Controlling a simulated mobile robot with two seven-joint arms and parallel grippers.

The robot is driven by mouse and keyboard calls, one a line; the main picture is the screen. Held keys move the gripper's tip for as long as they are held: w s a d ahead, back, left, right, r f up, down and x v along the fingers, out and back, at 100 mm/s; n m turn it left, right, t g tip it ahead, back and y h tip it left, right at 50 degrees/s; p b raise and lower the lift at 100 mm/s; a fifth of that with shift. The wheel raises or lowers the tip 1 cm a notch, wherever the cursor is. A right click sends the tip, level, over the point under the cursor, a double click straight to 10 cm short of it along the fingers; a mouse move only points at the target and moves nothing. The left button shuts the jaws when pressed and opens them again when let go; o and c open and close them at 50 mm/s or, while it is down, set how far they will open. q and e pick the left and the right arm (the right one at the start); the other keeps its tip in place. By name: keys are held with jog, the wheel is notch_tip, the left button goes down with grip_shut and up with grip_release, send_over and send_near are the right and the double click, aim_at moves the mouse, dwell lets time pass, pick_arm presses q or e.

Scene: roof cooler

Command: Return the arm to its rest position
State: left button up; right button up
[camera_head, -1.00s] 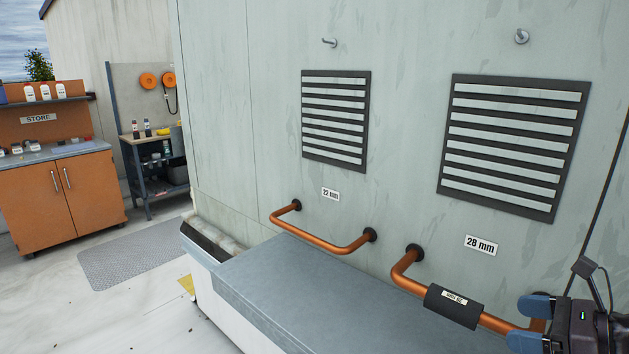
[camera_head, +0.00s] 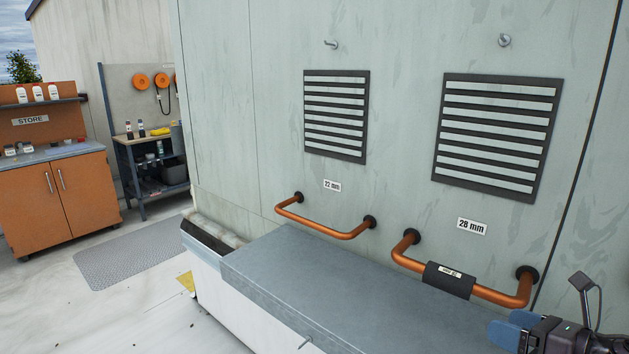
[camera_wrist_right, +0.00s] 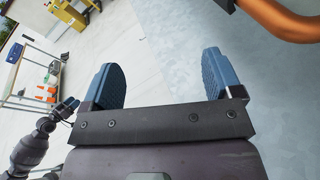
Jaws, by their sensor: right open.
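My right gripper (camera_head: 512,330) is at the lower right of the head view, beside the front of the 28 mm copper pipe (camera_head: 412,263) and apart from it. In the right wrist view its blue fingers (camera_wrist_right: 165,80) are spread wide with nothing between them. A black sleeve (camera_head: 447,280) with a small label sits around the 28 mm pipe. My left gripper (camera_wrist_right: 68,106) shows small at the left of the right wrist view, and its jaws are too small to read.
A grey ledge (camera_head: 300,275) runs below the pipes along the wall. The 22 mm copper pipe (camera_head: 325,230) is further left. An orange store cabinet (camera_head: 60,195) and a workbench (camera_head: 150,165) stand at the far left. The floor by the grey mat (camera_head: 130,255) is clear.

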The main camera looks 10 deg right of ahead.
jog(key=s+f+m+g+h, duration=0.1)
jog(key=s+f+m+h, duration=0.35)
jog(key=m, duration=0.75)
jog(key=s+f+m+h, duration=0.3)
jog(key=f+m+h, duration=0.3)
jog(key=m, duration=0.5)
jog(key=s+a+f+m+g+y, duration=0.1)
jog(key=s+a+f+m+g, duration=0.2)
jog(key=s+a+m+g, duration=0.25)
jog(key=s+a+f+m+g+y, duration=0.25)
jog(key=s+a+f+m, duration=0.2)
jog(key=a+m, duration=0.35)
jog(key=w+f+t, duration=0.6)
jog(key=f+t, duration=0.1)
jog(key=f, duration=0.2)
jog(key=shift+w+d+f, duration=0.25)
jog(key=shift+w+d, duration=0.1)
